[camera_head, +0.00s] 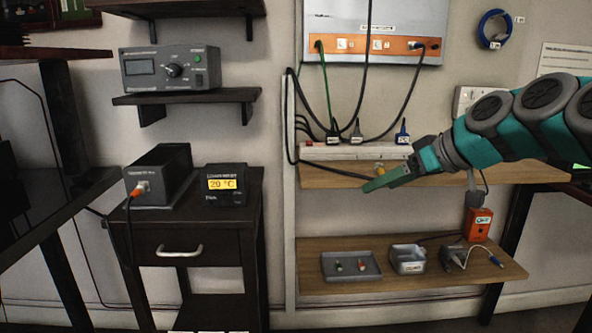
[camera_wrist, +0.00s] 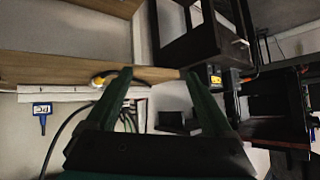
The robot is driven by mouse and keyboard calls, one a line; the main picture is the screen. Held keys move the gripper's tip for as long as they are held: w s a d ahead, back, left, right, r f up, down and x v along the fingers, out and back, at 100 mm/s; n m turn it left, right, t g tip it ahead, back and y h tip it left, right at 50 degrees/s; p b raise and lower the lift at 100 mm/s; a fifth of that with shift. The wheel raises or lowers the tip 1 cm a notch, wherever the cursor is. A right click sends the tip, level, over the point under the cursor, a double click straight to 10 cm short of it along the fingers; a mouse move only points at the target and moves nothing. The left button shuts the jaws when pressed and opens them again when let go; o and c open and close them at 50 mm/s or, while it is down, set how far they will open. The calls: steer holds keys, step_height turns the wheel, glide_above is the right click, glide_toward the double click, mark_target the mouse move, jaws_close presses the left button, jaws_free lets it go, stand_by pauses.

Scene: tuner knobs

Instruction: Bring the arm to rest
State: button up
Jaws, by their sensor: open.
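My gripper (camera_head: 374,184) reaches in from the right on my teal and grey arm. It points left and slightly down in front of the upper wooden shelf (camera_head: 335,177). In the wrist view, the two green fingers of my gripper (camera_wrist: 157,76) stand apart with nothing between them but background. A yellow item (camera_head: 379,167) shows just behind the gripper near the shelf; it also appears beside one finger in the wrist view (camera_wrist: 104,78). I cannot tell whether the gripper touches the shelf.
A power strip (camera_head: 350,152) with several plugs and hanging cables lies on the upper shelf. The lower shelf (camera_head: 404,279) holds small trays and an orange box (camera_head: 477,224). A tuner box with a knob (camera_head: 171,69) and a dark cabinet (camera_head: 215,245) stand at the left.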

steer(key=s+a+f+m+g+h+p, duration=0.1)
steer(key=s+a+f+g+h, duration=0.1)
steer(key=s+a+f, duration=0.35)
steer(key=s+a+f+g+h, duration=0.1)
steer(key=s+a+f+g, duration=0.2)
steer(key=s+f, duration=0.5)
steer(key=s+d+f+m+g+h, duration=0.1)
steer(key=s+f, duration=0.3)
steer(key=s, duration=0.3)
steer(key=s+d+f+m+g+h+p, duration=0.1)
steer(key=s+d+f+m, duration=0.1)
steer(key=s+f, duration=0.2)
steer(key=s+d+f+m+g+h, duration=0.2)
steer(key=s+f, duration=0.2)
steer(key=s, duration=0.6)
steer(key=shift+s+d+p, duration=0.15)
steer(key=shift+d+p, duration=0.1)
steer(key=shift+p, duration=0.05)
